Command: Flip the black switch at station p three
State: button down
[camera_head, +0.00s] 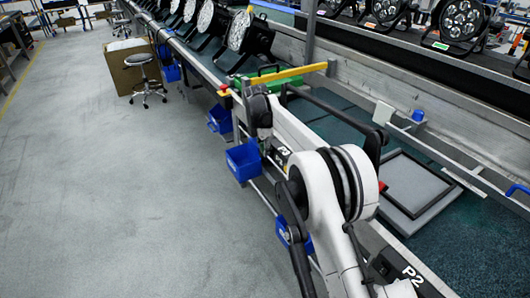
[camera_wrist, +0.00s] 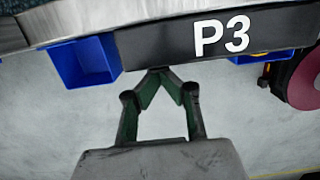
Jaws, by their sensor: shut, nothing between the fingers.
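In the wrist view, my gripper (camera_wrist: 160,72) is shut, with its green-lined fingers meeting at the tips and nothing between them. The tips are at the lower edge of a dark panel with a white P3 label (camera_wrist: 221,36); whether they touch it I cannot tell. The P3 panel (camera_head: 281,155) also shows in the head view on the bench's front edge, beside my arm. I cannot make out the black switch at P3 in either view. In the head view my fingertips cannot be made out.
Blue bins (camera_head: 243,160) hang along the bench front; one (camera_wrist: 85,62) is left of the panel in the wrist view. A dark red round object (camera_wrist: 305,80) is at the right there. The P2 panel (camera_head: 402,270) is nearer. The grey floor (camera_head: 110,210) is open at left.

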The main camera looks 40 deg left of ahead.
jog(key=shift+s+r, duration=0.1)
dwell(0.3)
jog(key=s+a+r+p, duration=0.1)
jog(key=s+a+r, duration=0.2)
jog(key=s+r, duration=0.4)
jog(key=shift+r, duration=0.9)
